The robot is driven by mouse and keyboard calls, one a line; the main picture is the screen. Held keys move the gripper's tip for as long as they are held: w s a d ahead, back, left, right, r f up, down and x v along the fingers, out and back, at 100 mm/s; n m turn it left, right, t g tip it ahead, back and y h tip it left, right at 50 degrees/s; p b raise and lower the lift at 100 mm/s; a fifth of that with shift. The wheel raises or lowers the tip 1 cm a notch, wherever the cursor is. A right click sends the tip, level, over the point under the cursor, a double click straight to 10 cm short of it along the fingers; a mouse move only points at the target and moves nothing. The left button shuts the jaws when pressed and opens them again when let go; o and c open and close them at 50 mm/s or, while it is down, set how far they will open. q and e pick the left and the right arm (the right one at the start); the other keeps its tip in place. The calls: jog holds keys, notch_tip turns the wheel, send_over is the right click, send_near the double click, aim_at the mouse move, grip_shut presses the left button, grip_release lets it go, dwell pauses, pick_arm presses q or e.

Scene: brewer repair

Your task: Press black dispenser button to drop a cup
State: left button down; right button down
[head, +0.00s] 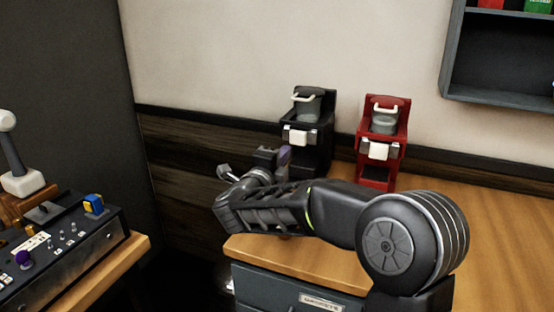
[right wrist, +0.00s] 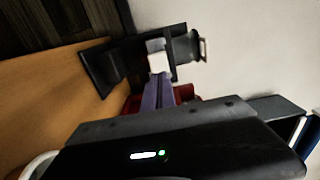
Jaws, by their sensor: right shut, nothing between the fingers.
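The black machine (head: 318,152) stands on the wooden counter against the wall. A grey pot with a pale handle sits on its top, and a white block (head: 299,137) is on its front. In the right wrist view the black machine (right wrist: 103,70) appears turned sideways. My right gripper (head: 284,156) is shut and empty, in front of the black machine. Its purple fingers (right wrist: 157,95) point toward the white block (right wrist: 158,56) in the right wrist view; I cannot tell whether they touch. No separate button or loose cup can be made out. My left gripper is out of view.
A similar red machine (head: 370,174) stands to the right of the black one. A dark wall shelf (head: 450,60) hangs at the upper right. A black control panel (head: 75,255) with knobs and switches is at the left. The counter (head: 470,210) is clear at the right.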

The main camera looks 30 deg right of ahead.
aim_at(298, 137)
jog(key=p+x, duration=0.1)
jog(key=x, duration=0.6)
jog(key=shift+d, duration=0.15)
jog(key=shift+w, duration=0.1)
jog(key=x, duration=0.3)
jog(key=shift+w+d+f, duration=0.1)
jog(key=shift+w+d, duration=0.1)
jog(key=shift+d, duration=0.15)
jog(key=shift+r, duration=0.2)
jog(key=shift+s, duration=0.1)
